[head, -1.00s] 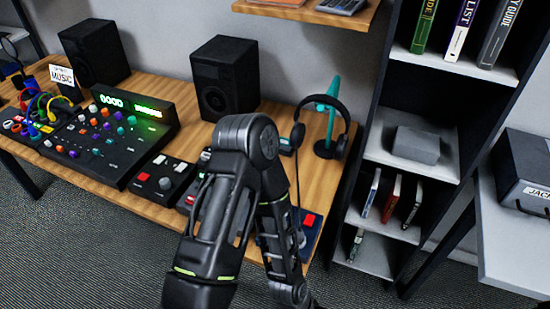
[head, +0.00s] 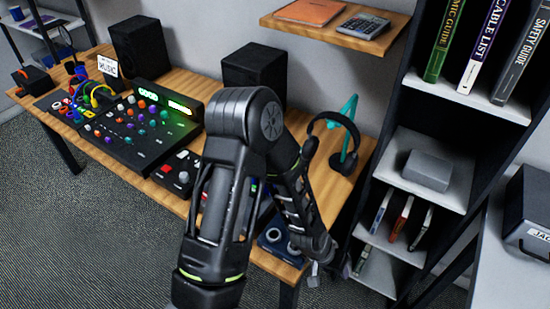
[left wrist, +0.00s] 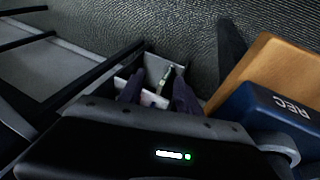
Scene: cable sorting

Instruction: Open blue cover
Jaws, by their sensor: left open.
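A dark blue block marked REC (left wrist: 265,108) shows at the right of the left wrist view, beside the wooden desk edge. It looks like the blue cover, but I cannot tell whether it is closed. In the head view, a dark blue unit with pale round parts (head: 272,238) sits at the desk's front right end, partly behind my arm. My left gripper (head: 316,274) is just off that desk end, right of the blue unit. In the left wrist view its two fingers (left wrist: 158,98) are apart, with nothing held between them, and left of the REC block. My right gripper is not in view.
A shelf unit (head: 430,145) with books stands right of the desk. A headphone stand (head: 349,135) with headphones is at the desk's right end. A mixer (head: 140,135) and two speakers (head: 253,70) stand farther left. Carpet (head: 110,225) lies open in front.

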